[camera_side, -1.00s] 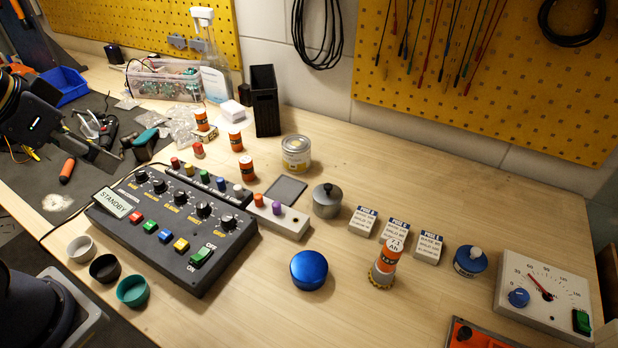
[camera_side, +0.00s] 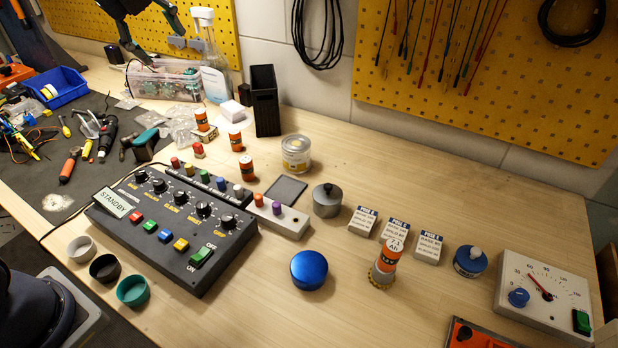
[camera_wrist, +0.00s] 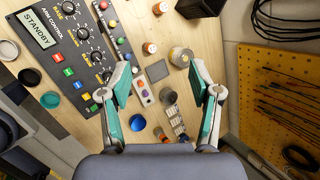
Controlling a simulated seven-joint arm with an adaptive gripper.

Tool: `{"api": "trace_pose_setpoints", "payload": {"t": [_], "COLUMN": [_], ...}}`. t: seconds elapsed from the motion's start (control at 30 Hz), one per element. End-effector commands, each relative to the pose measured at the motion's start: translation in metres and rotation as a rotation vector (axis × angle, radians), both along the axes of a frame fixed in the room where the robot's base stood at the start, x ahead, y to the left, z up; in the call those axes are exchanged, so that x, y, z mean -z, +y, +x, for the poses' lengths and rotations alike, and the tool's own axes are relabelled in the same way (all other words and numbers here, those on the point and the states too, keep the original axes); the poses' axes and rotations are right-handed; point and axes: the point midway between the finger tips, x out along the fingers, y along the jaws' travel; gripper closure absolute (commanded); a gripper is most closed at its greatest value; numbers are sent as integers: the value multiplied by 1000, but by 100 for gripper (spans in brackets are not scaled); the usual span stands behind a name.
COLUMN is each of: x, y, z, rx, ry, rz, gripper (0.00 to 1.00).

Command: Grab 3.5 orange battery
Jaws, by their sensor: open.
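Several orange-and-white batteries stand on the bench. One (camera_side: 387,261) stands on a gold ring and has a round white top label that seems to read 7.3 Ah. Others stand behind the control box: one (camera_side: 247,168), one (camera_side: 235,141) and one (camera_side: 202,121) at the back on a small box. Their values are too small to read. In the wrist view two batteries (camera_wrist: 149,47) (camera_wrist: 159,8) show beyond the fingers. My gripper (camera_wrist: 160,78) is open and empty, with teal pads. In the side view its dark fingers (camera_side: 152,32) are high at the top left, well away from the batteries.
A control box (camera_side: 170,232) reading STANDBY lies at the left front. A tin (camera_side: 297,154), black bin (camera_side: 263,101), grey pot (camera_side: 327,200), blue cap (camera_side: 309,270) and white boxes (camera_side: 395,231) stand around. Back right bench is clear.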

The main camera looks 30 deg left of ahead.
Motion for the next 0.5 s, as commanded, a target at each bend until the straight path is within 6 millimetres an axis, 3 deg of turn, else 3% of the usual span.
{"api": "trace_pose_setpoints", "payload": {"t": [0.03,0.1,0.23,0.37,0.5], "x": [10,26,73,124,166], "y": [3,7,14,17,18], "z": [31,67,121,150,154], "rx": [102,235,389,411,418], "ry": [52,115,223,300,367], "rz": [71,157,242,242,223], "gripper": [37,37,37,37,37]}}
